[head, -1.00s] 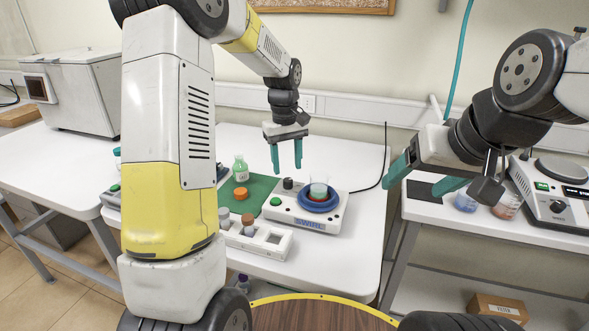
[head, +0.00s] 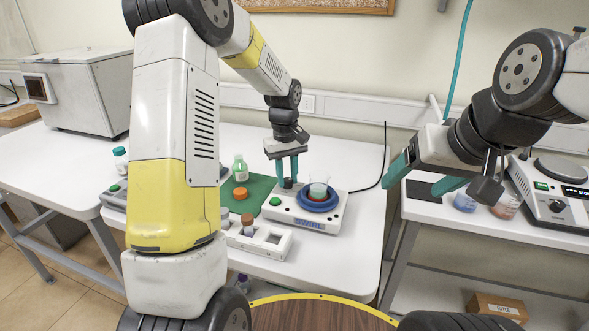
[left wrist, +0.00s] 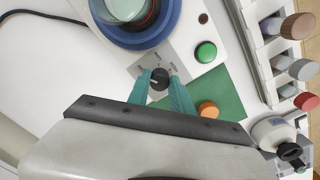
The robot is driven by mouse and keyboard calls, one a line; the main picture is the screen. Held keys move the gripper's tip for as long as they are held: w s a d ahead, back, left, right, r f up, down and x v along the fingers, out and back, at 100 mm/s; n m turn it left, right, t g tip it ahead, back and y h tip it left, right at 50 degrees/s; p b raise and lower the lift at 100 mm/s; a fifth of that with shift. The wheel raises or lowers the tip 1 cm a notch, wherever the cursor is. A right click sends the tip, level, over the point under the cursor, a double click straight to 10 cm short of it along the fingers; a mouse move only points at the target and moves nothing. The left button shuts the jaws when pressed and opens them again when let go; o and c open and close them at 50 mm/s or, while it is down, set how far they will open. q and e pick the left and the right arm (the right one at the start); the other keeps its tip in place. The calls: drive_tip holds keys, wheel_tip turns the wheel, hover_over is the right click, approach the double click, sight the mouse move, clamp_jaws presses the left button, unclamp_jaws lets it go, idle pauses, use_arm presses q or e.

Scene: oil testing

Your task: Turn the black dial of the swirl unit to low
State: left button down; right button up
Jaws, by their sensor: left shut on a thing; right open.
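The left gripper (left wrist: 163,84) also shows in the left wrist view, one finger on each side of the dial. A green button (left wrist: 206,52) is beside the dial. My right gripper (head: 424,174) is open and empty, right of the unit.
A white rack (head: 273,240) with vials stands in front. Another device (head: 556,205) is on the right table.

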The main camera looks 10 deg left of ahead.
use_arm(q)
drive_tip(key=shift+m, duration=0.3)
drive_tip(key=m, duration=0.5)
drive_tip(key=shift+m, duration=0.3)
drive_tip(key=m, duration=0.5)
drive_tip(key=shift+a, duration=0.1)
drive_tip(key=shift+m, duration=0.4)
drive_tip(key=c, duration=1.1)
unclamp_jaws()
drive_tip(key=shift+c, duration=0.2)
